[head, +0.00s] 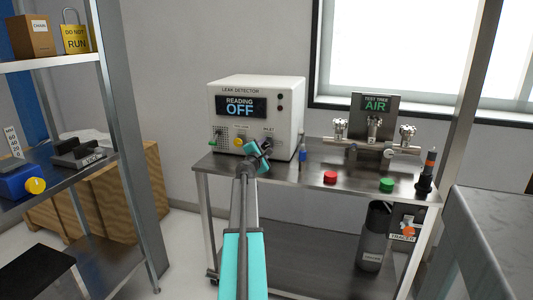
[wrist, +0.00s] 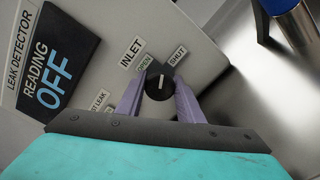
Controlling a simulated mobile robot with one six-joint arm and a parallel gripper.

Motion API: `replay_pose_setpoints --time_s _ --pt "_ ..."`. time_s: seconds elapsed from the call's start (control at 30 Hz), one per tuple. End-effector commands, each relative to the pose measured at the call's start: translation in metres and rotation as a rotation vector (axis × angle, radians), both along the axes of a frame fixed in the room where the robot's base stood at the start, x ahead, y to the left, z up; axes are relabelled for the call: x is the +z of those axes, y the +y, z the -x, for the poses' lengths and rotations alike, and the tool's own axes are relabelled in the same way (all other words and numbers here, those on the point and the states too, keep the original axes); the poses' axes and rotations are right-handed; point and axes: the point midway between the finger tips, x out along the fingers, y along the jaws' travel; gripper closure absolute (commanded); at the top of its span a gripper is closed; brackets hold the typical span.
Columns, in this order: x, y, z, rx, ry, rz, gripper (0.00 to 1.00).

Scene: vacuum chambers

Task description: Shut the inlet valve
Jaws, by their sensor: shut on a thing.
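The leak detector (head: 255,115) is a white box on the steel cart, with a display reading OFF. Its inlet valve is a small black knob (wrist: 159,86) with a white pointer line, beside the labels INLET, OPEN and SHUT. In the wrist view the pointer lies between OPEN and SHUT, at neither label exactly. My gripper (wrist: 160,90) has its two purple fingers on either side of the knob, shut on it. In the head view my gripper (head: 258,153) is at the box's lower right front and hides much of the knob.
The steel cart (head: 330,188) also holds a blue bottle (head: 302,150), a red button (head: 330,177), a green button (head: 386,185) and the test tree (head: 375,125). A shelf rack (head: 128,140) stands at the left, and a grey bench (head: 500,225) at the right.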

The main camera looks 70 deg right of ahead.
Motion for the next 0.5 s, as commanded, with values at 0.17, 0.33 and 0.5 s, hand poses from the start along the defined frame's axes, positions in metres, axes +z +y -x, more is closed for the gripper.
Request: replay_pose_setpoints --time_s 0.17,0.33,0.5 --pt "-0.0061 0.0006 0.0004 -0.002 -0.146 -0.007 0.89" --pt "-0.006 0.0005 0.0007 -0.002 -0.281 -0.016 0.89" --pt "-0.0058 0.0005 0.0008 -0.003 -0.393 -0.023 0.89"
